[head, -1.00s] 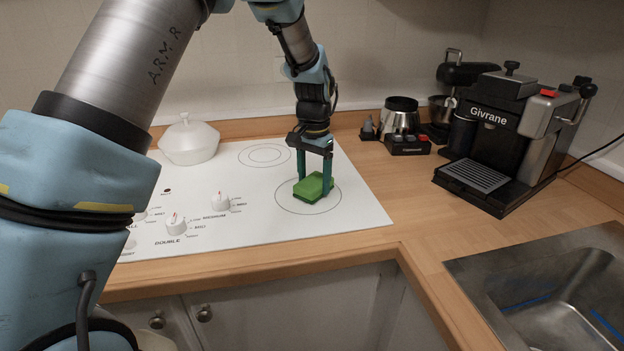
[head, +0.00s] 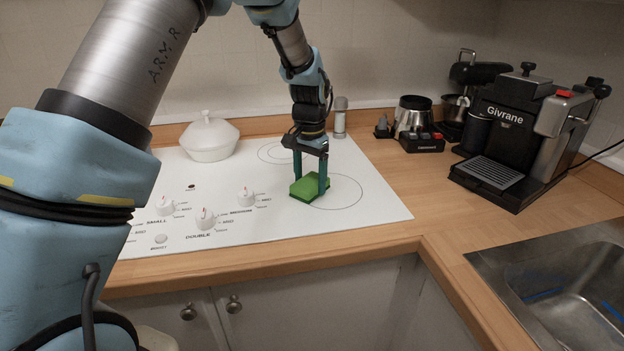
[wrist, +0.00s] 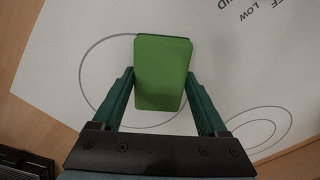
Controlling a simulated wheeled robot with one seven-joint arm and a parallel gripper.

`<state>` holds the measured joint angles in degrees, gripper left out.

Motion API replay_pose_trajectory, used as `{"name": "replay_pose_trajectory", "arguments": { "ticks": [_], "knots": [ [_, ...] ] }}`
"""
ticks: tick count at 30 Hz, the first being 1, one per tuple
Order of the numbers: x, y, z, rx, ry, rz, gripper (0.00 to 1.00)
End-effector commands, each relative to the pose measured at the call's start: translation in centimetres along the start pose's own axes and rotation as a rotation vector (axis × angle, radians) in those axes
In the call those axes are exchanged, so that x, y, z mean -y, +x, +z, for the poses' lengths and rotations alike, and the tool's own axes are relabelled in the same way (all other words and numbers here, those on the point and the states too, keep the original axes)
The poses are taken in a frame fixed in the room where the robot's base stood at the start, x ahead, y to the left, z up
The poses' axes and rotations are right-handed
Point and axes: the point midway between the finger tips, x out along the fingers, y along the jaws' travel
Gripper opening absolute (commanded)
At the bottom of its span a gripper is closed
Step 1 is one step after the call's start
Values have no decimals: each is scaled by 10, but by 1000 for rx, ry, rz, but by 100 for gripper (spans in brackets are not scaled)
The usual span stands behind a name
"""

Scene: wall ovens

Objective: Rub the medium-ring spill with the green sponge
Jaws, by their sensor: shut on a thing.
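The green sponge (head: 305,188) is a flat block with a darker underside. My gripper (head: 310,183) points down and is shut on it, one finger at each side. The sponge sits at or very near the white cooktop (head: 260,222), over the left part of the front right ring (head: 361,196). In the wrist view the sponge (wrist: 163,72) lies between my fingers and covers part of the ring (wrist: 81,80). No spill shows; any under the sponge is hidden. I cannot tell from the labels which ring is the medium one.
A white lidded pot (head: 209,138) stands at the back left of the cooktop. Knobs (head: 206,218) line its front left. A small shaker (head: 340,117) stands behind my gripper. A coffee machine (head: 520,135) and a sink (head: 570,285) are on the right. Bare wooden counter (head: 400,180) lies between.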

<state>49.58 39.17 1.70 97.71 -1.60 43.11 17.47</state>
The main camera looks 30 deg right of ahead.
Motion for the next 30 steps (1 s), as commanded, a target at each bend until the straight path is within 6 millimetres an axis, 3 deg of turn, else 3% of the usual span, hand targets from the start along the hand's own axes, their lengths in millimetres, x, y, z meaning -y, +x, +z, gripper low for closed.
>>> {"name": "replay_pose_trajectory", "arguments": {
  "ticks": [2,6,21,30],
  "knots": [
    [2,0,1,3,0,0,24],
    [1,-28,0,-1,0,-1,24],
    [1,-70,0,0,-1,0,24],
    [1,-81,0,1,-3,0,24]
  ]
}}
